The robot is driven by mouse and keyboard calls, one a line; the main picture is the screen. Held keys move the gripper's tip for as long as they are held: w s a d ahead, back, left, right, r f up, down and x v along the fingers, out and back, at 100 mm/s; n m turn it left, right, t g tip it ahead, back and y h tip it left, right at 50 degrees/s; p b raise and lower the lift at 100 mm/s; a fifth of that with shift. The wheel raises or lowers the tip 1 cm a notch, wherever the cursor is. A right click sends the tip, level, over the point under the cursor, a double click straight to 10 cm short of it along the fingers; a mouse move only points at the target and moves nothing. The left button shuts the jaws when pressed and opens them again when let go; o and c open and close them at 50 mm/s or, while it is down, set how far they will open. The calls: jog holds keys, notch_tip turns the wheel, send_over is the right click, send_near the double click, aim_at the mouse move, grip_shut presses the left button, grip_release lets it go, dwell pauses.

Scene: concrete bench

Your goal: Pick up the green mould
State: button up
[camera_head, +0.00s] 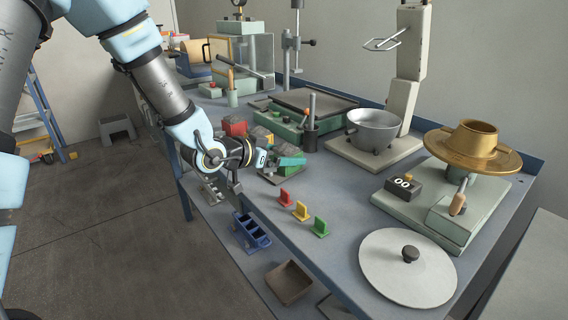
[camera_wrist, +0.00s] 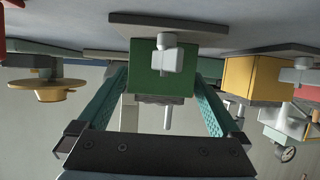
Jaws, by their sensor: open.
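The green mould (camera_wrist: 162,72) is a green block with a grey clamp on its near face, standing on a flat base plate (camera_wrist: 165,25); the wrist view shows it upside down. My gripper (camera_wrist: 165,85) is open, with one teal finger on each side of the mould in that view. I cannot tell whether the fingers touch it. In the head view my gripper (camera_head: 281,158) is low over the bench's left edge, and it and the arm largely hide the green mould there.
A yellow mould (camera_wrist: 255,78) is right beside the green one, with a red mould (camera_head: 235,127) further back. Small red, yellow and green markers (camera_head: 301,211) stand along the bench edge. A grey pot (camera_head: 373,129) and round lid (camera_head: 407,268) are to the right.

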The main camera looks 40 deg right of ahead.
grip_shut()
dwell(0.8)
jog(key=shift+r, duration=0.1)
